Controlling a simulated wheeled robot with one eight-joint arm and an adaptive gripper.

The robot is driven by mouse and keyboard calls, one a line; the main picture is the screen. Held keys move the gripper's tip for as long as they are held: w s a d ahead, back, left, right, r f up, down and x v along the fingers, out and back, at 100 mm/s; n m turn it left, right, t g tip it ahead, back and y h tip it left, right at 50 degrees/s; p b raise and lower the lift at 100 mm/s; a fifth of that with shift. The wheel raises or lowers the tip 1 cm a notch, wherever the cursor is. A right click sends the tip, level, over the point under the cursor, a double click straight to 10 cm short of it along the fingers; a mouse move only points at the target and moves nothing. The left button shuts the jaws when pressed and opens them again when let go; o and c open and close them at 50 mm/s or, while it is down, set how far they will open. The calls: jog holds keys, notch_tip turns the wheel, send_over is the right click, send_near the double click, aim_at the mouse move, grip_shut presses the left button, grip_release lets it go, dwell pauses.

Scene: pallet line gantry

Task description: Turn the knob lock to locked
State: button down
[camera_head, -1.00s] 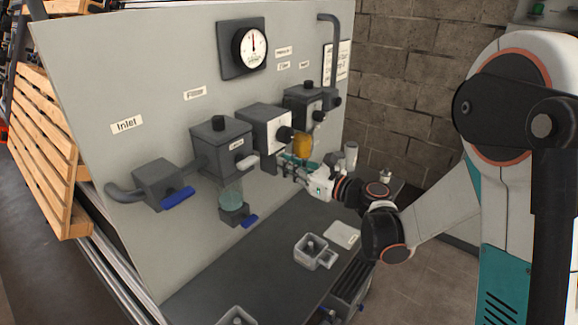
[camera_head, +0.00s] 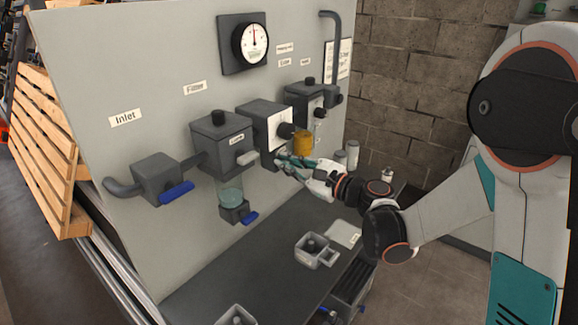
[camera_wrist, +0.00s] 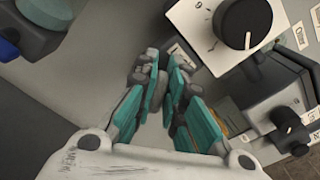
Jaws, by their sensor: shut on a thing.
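A gap shows between the fingertips and that handle. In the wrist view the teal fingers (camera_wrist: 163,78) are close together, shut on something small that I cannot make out. The regulator's black knob (camera_head: 286,130) is above the fingers. Its white pointer line shows in the wrist view, on the white faceplate (camera_wrist: 196,24). I cannot tell for sure which part is the knob lock.
The filter box (camera_head: 215,134) and its clear bowl (camera_head: 230,196) stand to the left. An amber bowl (camera_head: 303,143) is close on the right. The round gauge (camera_head: 252,42) is above.

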jog(key=n, duration=0.3)
jog(key=n+b, duration=0.1)
jog(key=n, duration=0.1)
jog(key=shift+s+a+f+n, duration=0.1)
jog(key=shift+s+f+n, duration=0.05)
jog(key=shift+f+n, duration=0.15)
jog(key=n+b, duration=0.1)
jog(key=n, duration=0.4)
jog(key=shift+f, duration=0.2)
jog(key=shift+n, duration=0.4)
jog(key=c, duration=1.7)
grip_release()
jog(key=shift+o, duration=0.2)
jog(key=v, duration=1.2)
jog(key=shift+s+a, duration=0.1)
jog(key=shift+s, duration=0.05)
